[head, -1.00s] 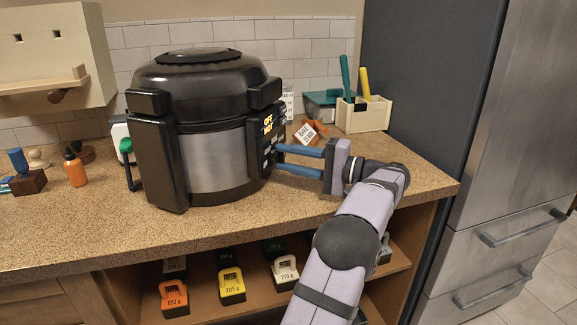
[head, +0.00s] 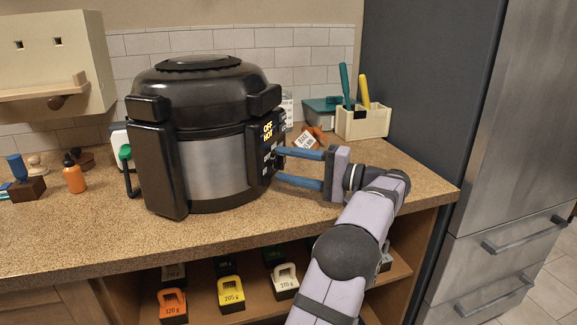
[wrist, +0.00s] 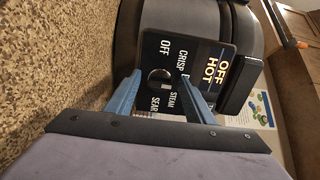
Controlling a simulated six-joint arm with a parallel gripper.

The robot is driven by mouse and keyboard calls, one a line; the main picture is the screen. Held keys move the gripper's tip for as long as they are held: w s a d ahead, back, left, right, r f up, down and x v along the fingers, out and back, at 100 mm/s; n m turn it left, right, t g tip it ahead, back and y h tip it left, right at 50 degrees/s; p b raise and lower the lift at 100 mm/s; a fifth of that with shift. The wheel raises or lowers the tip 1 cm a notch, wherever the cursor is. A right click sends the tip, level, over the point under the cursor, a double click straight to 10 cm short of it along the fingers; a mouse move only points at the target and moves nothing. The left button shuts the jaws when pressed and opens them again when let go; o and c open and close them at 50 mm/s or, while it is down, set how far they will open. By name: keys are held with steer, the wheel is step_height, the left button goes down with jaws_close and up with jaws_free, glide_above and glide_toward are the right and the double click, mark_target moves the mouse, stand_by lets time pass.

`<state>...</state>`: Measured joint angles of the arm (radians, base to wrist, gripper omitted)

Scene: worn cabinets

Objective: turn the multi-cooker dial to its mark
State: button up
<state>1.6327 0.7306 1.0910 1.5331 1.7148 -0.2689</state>
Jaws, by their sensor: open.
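The black and steel multi-cooker (head: 215,165) stands on the counter, with its control panel (head: 267,146) facing my arm. Its display reads "OFF HOT". In the wrist view, the dark round dial (wrist: 158,76) sits on the panel (wrist: 205,58) among the labels OFF, CRISP, STEAM and SEAR, with one label partly hidden by a finger. A small pale mark shows low on the dial; where it points is hard to tell. My gripper (head: 280,165) is open at the panel. In the wrist view, its blue fingertips (wrist: 161,74) are on either side of the dial; contact cannot be told.
A cream caddy (head: 362,122) with teal and yellow handles and a tag (head: 305,141) stand behind my gripper. Labelled weights (head: 231,296) sit on the shelf below. The counter in front of the cooker is clear.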

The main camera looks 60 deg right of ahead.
steer(key=shift+s+d, duration=0.15)
steer(key=shift+s, duration=1.7)
steer(key=shift+s+d, duration=0.15)
steer(key=shift+s, duration=1.7)
steer(key=shift+r+p, duration=0.1)
steer(key=shift+p, duration=0.2)
